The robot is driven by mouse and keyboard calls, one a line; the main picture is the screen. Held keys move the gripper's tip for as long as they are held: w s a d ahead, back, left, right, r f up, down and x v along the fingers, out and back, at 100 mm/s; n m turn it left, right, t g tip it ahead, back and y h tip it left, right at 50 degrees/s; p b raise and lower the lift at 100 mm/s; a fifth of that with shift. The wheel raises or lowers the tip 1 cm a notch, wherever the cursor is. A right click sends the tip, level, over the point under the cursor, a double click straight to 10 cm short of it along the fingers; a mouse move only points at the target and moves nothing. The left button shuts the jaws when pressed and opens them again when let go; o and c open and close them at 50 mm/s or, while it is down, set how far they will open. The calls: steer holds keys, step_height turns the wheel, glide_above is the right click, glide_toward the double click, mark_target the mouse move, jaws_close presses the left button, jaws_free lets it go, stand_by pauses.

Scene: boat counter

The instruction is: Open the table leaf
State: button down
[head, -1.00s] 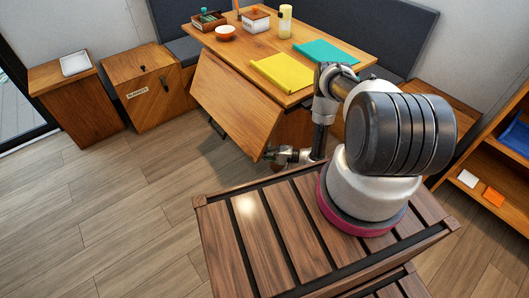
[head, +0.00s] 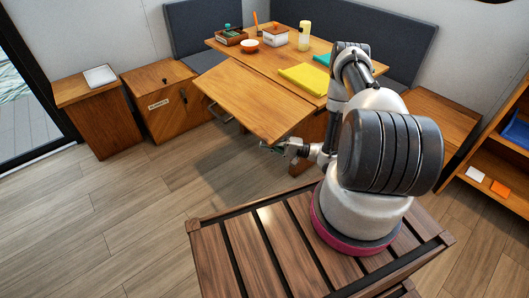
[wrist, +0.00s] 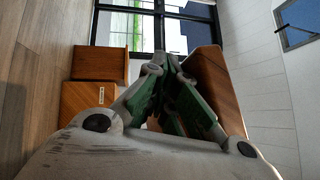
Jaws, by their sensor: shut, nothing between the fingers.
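The table leaf (head: 252,100) is a wooden panel on the near left side of the table (head: 285,62). It is raised close to the tabletop's level, with its outer edge a little lower. My gripper (head: 266,147) is shut and empty, below the leaf's near corner. In the wrist view the closed green-padded fingers (wrist: 172,65) lie beside the wooden leaf (wrist: 212,80). Whether they touch it I cannot tell. A dark metal bracket (head: 219,113) shows under the leaf's left edge.
The leaf's top is bare. A wooden cabinet (head: 168,102) stands left. Floor between is clear.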

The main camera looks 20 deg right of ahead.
mark_target(264, 136)
steer(key=shift+m+t+y, duration=0.5)
steer(key=shift+m+y, duration=0.1)
steer(key=shift+m, duration=0.3)
steer(key=shift+a+r, duration=0.15)
steer(key=shift+r, duration=0.9)
steer(key=shift+a+r, duration=0.15)
steer(key=shift+r, duration=0.85)
steer(key=shift+s+f, duration=0.1)
